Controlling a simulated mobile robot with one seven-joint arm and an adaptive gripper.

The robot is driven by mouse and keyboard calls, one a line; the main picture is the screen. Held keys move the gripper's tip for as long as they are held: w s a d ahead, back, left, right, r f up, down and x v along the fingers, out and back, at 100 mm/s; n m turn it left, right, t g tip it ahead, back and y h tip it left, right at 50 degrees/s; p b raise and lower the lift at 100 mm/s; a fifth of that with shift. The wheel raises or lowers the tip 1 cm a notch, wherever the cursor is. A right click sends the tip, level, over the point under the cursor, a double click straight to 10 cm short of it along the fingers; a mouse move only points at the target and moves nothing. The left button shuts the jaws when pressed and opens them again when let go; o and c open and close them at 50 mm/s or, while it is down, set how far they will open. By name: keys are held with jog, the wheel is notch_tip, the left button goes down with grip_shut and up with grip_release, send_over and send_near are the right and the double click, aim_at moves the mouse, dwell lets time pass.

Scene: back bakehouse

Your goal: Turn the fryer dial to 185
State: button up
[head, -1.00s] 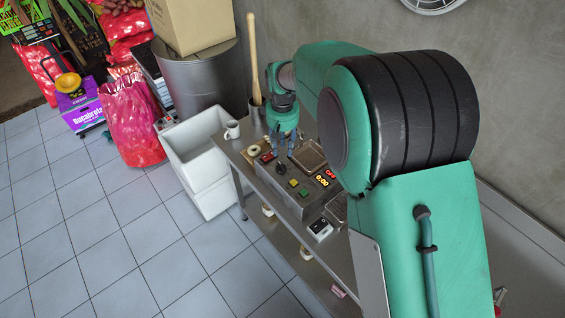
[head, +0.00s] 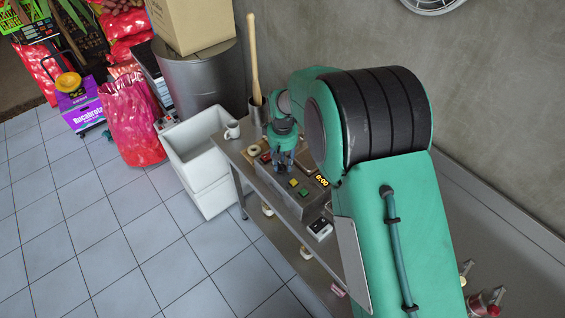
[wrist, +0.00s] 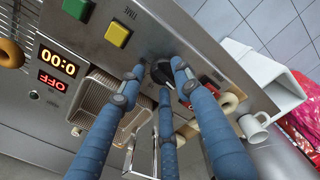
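The fryer's grey control panel (wrist: 105,48) fills much of the wrist view; in the head view the fryer (head: 296,206) stands on the steel bench. The dark dial (wrist: 160,72) sits among the fingertips of my gripper (wrist: 158,74), partly hidden by them; its pointer setting cannot be read. The three blue fingers are spread around the dial with gaps showing, and I cannot tell whether any touches it. In the head view my gripper (head: 283,168) points down at the panel and hides the dial. A red display (wrist: 56,82) reads OFF; an amber display (wrist: 57,62) reads 0:00.
A green button (wrist: 117,34) and a yellow button (wrist: 76,8) are beside the dial. A wire basket (wrist: 115,88) is close to the fingers. A white mug (head: 232,130) stands at the bench's left end, near a white bin (head: 193,150).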

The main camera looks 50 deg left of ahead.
grip_shut()
jog(key=shift+m, duration=0.3)
jog(key=m+b, duration=0.1)
jog(key=m, duration=0.4)
jog(key=shift+s, duration=0.15)
jog(key=m+b, duration=0.1)
jog(key=m, duration=0.4)
jog(key=shift+s+m, duration=0.1)
jog(key=shift+m, duration=0.2)
jog(key=m, duration=0.6)
jog(key=shift+s+a+r+b, duration=0.1)
jog(key=shift+s+a+b, duration=0.05)
jog(key=shift+b, duration=0.25)
jog(key=m, duration=0.6)
jog(key=shift+a, duration=0.15)
jog(key=shift+m, duration=0.4)
